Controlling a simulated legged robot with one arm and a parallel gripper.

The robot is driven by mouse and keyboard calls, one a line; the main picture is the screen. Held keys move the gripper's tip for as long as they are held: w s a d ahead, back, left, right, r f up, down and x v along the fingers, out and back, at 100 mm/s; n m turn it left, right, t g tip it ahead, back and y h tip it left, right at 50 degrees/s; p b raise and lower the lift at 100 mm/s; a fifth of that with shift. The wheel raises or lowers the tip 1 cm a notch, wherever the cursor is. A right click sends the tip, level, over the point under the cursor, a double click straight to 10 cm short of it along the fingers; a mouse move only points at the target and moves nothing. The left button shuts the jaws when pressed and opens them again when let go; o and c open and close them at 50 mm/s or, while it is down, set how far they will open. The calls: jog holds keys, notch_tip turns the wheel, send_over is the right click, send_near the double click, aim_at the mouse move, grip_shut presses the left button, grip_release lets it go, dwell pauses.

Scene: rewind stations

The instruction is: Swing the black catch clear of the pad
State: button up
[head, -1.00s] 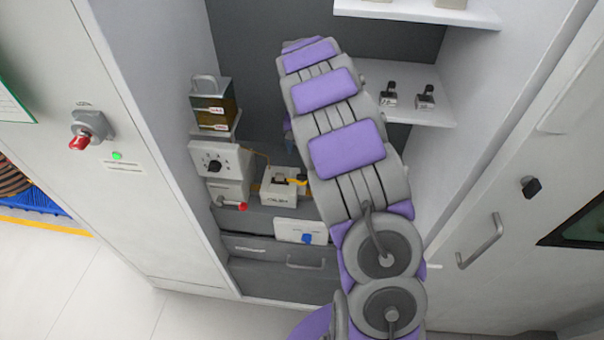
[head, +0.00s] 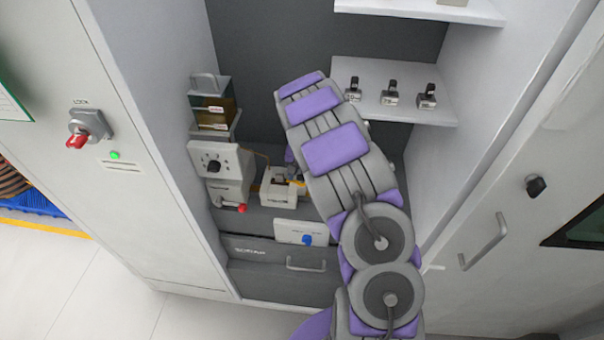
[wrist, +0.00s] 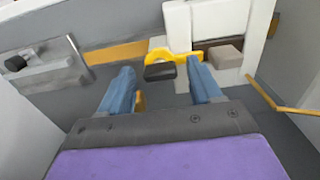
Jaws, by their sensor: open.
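My gripper (wrist: 161,70) is open in the wrist view, its two blue fingers apart. The black catch (wrist: 160,73) lies between the fingertips, close to the right one; I cannot tell whether they touch. A yellow piece (wrist: 181,57) curves beside it, against a white box. A grey-brown block (wrist: 226,56), possibly the pad, sits to the right of the yellow piece, apart from the black catch.
A dial unit (head: 220,162) with a red knob stands left of the white box. A white panel with a blue knob (head: 307,239) is in front. Small black-topped blocks (head: 390,95) stand on the right shelf. Cabinet walls close in both sides.

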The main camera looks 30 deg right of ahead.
jog(key=c, duration=1)
jog(key=shift+c, duration=0.2)
jog(key=shift+m, duration=0.3)
jog(key=m+p, duration=0.1)
jog(key=m, duration=0.2)
jog(key=shift+m+p, duration=0.3)
jog(key=shift+p, duration=0.1)
jog(key=m+p, duration=0.1)
jog(key=m, duration=0.3)
jog(key=shift+m, duration=0.3)
jog(key=m, duration=0.4)
jog(key=shift+m+p, duration=0.3)
jog(key=shift+p, duration=0.05)
jog(key=shift+r+m, duration=0.1)
jog(key=shift+m, duration=2.1)
jog(key=shift+w, duration=0.1)
